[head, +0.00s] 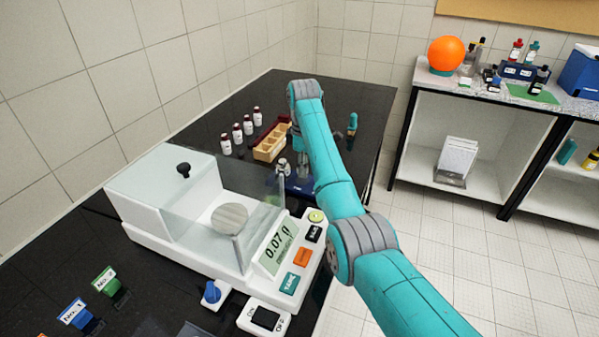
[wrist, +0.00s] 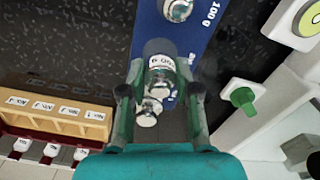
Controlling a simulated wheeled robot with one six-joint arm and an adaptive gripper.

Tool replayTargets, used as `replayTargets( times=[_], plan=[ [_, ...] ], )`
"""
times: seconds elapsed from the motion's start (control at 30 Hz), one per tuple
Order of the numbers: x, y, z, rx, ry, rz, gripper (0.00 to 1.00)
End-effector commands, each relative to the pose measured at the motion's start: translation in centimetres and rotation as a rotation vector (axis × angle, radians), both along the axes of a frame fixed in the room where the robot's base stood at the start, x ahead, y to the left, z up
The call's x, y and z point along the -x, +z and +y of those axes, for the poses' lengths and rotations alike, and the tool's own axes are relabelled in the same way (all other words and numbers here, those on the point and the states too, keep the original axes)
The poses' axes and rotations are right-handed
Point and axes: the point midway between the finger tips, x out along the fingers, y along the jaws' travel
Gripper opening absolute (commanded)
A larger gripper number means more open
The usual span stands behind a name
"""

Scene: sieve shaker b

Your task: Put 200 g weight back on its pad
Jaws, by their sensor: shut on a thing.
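My gripper (wrist: 158,98) is shut on a shiny metal weight (wrist: 158,82) in the wrist view, with one finger on each side. The weight's white label is only partly readable. The weight appears over the edge of a blue strip (wrist: 199,37), beside white lettering that it partly covers; I cannot tell whether it touches the strip. Another metal weight (wrist: 177,8) sits on the strip by the mark "100 G". In the head view the blue strip (head: 300,187) shows behind the balance, and my arm hides most of the gripper and the held weight.
A white balance (head: 190,240) with a clear shield and a display reading about 0.07 stands close to the strip. A wooden rack (head: 271,142) and several small labelled bottles (head: 237,133) stand to the left. The dark bench (head: 345,95) has free room at the far right.

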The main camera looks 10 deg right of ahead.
Motion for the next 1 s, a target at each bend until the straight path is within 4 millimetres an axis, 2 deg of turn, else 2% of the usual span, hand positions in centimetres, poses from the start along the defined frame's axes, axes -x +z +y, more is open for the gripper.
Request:
replayTargets(
  times=[0.03,0.17,0.53,0.57,0.63,1.0],
  plan=[
    [0.1,-0.9,-0.4,0.000,-0.001,0.002,0.00],
    [0.2,-2.1,-1.0,0.000,-0.001,0.001,0.00],
    [0.2,-2.5,-0.9,0.000,0.000,0.000,0.00],
    [0.2,-2.5,-0.9,0.000,0.000,0.000,0.39],
    [0.2,-2.5,-0.9,0.000,0.000,0.000,0.56],
    [0.2,-2.2,-0.9,0.000,0.000,0.000,0.57]
  ],
)
